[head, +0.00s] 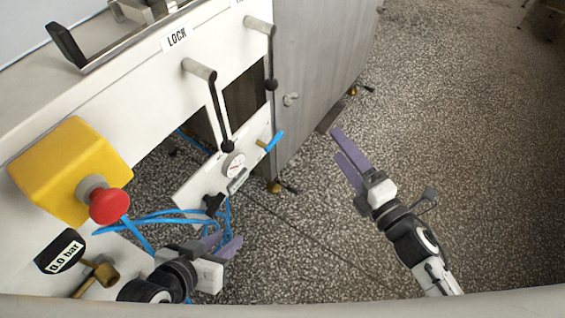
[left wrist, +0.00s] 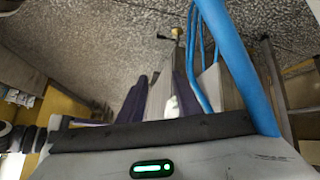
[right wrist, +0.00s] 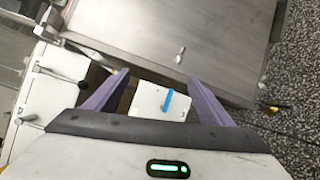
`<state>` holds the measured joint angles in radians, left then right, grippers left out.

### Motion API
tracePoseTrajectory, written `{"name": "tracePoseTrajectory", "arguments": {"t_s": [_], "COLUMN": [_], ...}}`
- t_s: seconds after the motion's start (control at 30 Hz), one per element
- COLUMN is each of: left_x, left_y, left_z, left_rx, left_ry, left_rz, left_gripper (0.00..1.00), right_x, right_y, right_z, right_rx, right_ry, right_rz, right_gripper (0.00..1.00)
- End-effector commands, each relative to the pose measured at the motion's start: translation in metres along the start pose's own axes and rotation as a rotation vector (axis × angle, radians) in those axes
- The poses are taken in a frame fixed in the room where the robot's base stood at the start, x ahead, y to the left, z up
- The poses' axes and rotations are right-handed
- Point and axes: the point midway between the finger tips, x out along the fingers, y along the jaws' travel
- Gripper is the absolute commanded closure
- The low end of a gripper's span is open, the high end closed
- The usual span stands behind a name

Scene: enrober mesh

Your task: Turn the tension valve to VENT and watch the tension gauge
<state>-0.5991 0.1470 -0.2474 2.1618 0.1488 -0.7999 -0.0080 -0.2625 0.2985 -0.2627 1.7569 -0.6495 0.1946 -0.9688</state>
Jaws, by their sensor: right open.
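The small white panel (head: 203,185) carries a round dial gauge (head: 233,166), whose needle is too small to read. A valve with a blue lever (head: 274,141) sits at its upper right, and a black knob (head: 213,203) at its lower left. The blue lever also shows in the right wrist view (right wrist: 168,100). My left gripper (head: 226,244) is below the panel, near blue hoses, with a gap between its fingers and nothing seen held. My right gripper (head: 346,154) is open and empty, right of the panel and apart from the blue lever.
Blue hoses (head: 150,217) loop near my left gripper. Black-tipped handles (head: 212,105) hang by a LOCK label. A grey metal cabinet (head: 318,65) stands behind; floor at right is clear.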

Motion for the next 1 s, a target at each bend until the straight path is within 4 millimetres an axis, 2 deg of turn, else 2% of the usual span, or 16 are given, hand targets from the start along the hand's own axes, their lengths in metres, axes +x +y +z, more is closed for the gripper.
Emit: {"name": "tracePoseTrajectory", "arguments": {"t_s": [0.03, 0.1, 0.2, 0.33, 0.43, 0.57, 1.0], "left_x": [0.025, 0.035, 0.044, 0.048, 0.049, 0.047, 0.047], "left_y": [-0.001, 0.003, 0.008, 0.013, 0.015, 0.016, 0.021], "left_z": [0.017, 0.023, 0.029, 0.034, 0.035, 0.033, 0.028], "left_rx": [0.007, 0.012, 0.020, 0.028, 0.032, 0.032, 0.020], "left_ry": [0.000, -0.008, -0.017, -0.027, -0.031, -0.029, -0.001], "left_rz": [0.017, 0.039, 0.064, 0.087, 0.094, 0.099, 0.117], "left_gripper": [0.69, 0.69, 0.69, 0.69, 0.69, 0.69, 0.69], "right_x": [0.014, 0.025, 0.034, 0.038, 0.040, 0.049, 0.116], "right_y": [-0.021, -0.024, -0.034, -0.046, -0.050, -0.047, -0.038], "right_z": [-0.010, -0.022, -0.037, -0.050, -0.054, -0.060, -0.094], "right_rx": [-0.234, -0.533, -0.882, -1.170, -1.276, -1.310, -1.301], "right_ry": [0.057, 0.128, 0.208, 0.275, 0.301, 0.307, 0.306], "right_rz": [0.074, 0.168, 0.281, 0.381, 0.419, 0.434, 0.429], "right_gripper": [0.25, 0.25, 0.25, 0.25, 0.25, 0.25, 0.25]}}
